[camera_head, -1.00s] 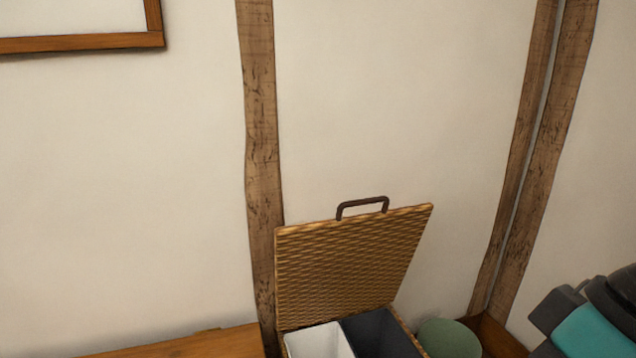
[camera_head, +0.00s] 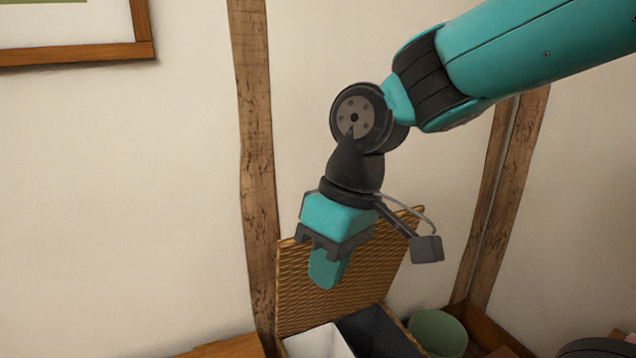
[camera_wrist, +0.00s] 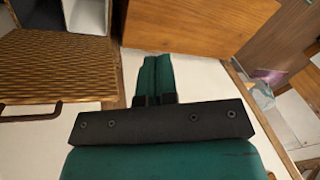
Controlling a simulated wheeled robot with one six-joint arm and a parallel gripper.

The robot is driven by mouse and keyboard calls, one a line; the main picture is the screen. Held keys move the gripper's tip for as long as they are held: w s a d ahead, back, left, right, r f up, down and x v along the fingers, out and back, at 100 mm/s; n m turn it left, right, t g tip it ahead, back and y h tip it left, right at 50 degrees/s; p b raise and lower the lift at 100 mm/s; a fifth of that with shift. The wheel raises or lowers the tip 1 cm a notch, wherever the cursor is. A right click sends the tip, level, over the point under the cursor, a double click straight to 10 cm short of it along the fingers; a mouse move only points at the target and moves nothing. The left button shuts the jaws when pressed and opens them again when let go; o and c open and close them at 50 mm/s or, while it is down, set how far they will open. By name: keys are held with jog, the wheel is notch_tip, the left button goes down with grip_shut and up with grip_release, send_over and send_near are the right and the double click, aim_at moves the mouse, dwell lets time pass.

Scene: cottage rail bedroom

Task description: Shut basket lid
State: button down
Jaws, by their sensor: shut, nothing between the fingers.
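The basket lid (camera_head: 375,272) is a woven tan panel standing open and tilted up near the wall in the head view. The basket (camera_head: 402,328) below it is open at the top, with a white compartment (camera_head: 318,343) and a dark one (camera_head: 375,335) inside. My gripper (camera_head: 324,285) is shut and empty, pointing down in front of the lid and hiding its middle and its handle. In the wrist view my shut fingers (camera_wrist: 158,62) are right of the lid (camera_wrist: 60,65), apart from it, and the lid's dark handle (camera_wrist: 32,115) shows at its edge.
A green round container (camera_head: 438,330) stands right of the basket. A wooden surface (camera_head: 232,347) is at lower left. A wooden top (camera_wrist: 195,28) lies beyond my fingers in the wrist view. The pale wall with timber posts (camera_head: 258,150) is behind.

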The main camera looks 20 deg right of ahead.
jog(key=w+d+r+m+h+p, duration=0.15)
jog(key=w+d+r+p, duration=0.3)
jog(key=w, duration=0.45)
jog(key=w+d+r+m+h+p, duration=0.1)
jog(key=w+d+r+m+p, duration=0.25)
jog(key=w, duration=0.65)
jog(key=w+d+m+g+p, duration=0.1)
jog(key=w+d+g+p, duration=0.1)
jog(key=w+d+p, duration=0.65)
jog(key=shift+h, duration=0.25)
jog(key=s+f, duration=0.1)
jog(key=f, duration=0.3)
jog(key=s+f+p, duration=0.1)
jog(key=f, duration=0.3)
jog(key=s+a+f, duration=0.1)
jog(key=f, duration=0.3)
jog(key=shift+s+f+p, duration=0.1)
jog(key=shift+s+p, duration=0.25)
